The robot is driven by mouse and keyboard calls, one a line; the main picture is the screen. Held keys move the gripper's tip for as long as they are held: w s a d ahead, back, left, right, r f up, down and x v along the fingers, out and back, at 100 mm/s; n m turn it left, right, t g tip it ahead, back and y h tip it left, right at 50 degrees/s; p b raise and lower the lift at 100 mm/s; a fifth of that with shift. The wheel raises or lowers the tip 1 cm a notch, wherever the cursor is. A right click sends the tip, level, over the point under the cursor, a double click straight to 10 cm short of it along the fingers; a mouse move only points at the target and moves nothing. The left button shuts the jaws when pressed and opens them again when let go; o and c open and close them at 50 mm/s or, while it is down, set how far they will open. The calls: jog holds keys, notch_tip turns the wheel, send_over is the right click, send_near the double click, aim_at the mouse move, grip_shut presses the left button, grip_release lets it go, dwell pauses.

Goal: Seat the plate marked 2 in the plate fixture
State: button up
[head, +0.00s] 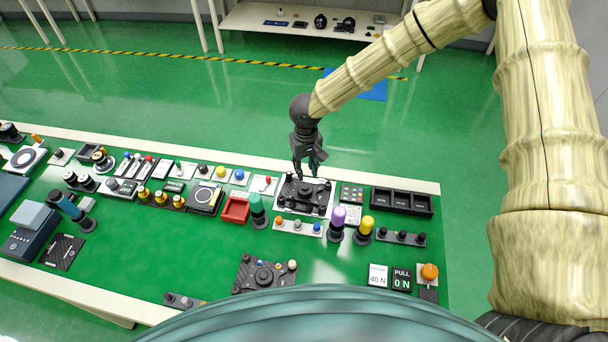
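My gripper (306,174) points down at the back edge of the table, just above a dark fixture-like block (304,196) with small round parts on it. Its two dark fingers look apart, with nothing clear between them. Whether the fingertips touch the block cannot be told. No mark 2 can be read on any piece, so I cannot tell which thing is the plate. The fingers hide part of the block's back edge. I also cannot say for sure that this block is the plate fixture.
A strip with coloured knobs (299,227) lies in front of the block. Purple (338,218) and yellow (366,226) handles stand to its right front, a green one (257,207) to its left. A dark tray (402,201) lies right. Bare green tabletop (190,250) shows at front left.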

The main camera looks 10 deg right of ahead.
jog(key=shift+s+a+f+m+b, duration=0.15)
jog(key=shift+f+m+b, duration=0.15)
jog(key=shift+f+b, duration=0.25)
jog(key=c, duration=0.3)
jog(key=shift+s+a+m+b, duration=0.1)
jog(key=shift+s+m+b, duration=0.15)
jog(key=shift+b, duration=0.5)
grip_shut()
jog(key=m+b, duration=0.1)
jog(key=b, duration=0.1)
jog(key=s+m+b, duration=0.1)
jog(key=shift+a+f+b, duration=0.1)
jog(key=shift+a+b, duration=0.25)
jog(key=shift+b, duration=0.05)
jog(key=shift+s+a+m+b, duration=0.25)
jog(key=shift+s+m+b, duration=0.45)
jog(key=shift+b, duration=0.55)
jog(key=b, duration=0.7)
send_over(303, 202)
notch_tip(303, 202, down, 6)
jog(key=shift+r, duration=0.15)
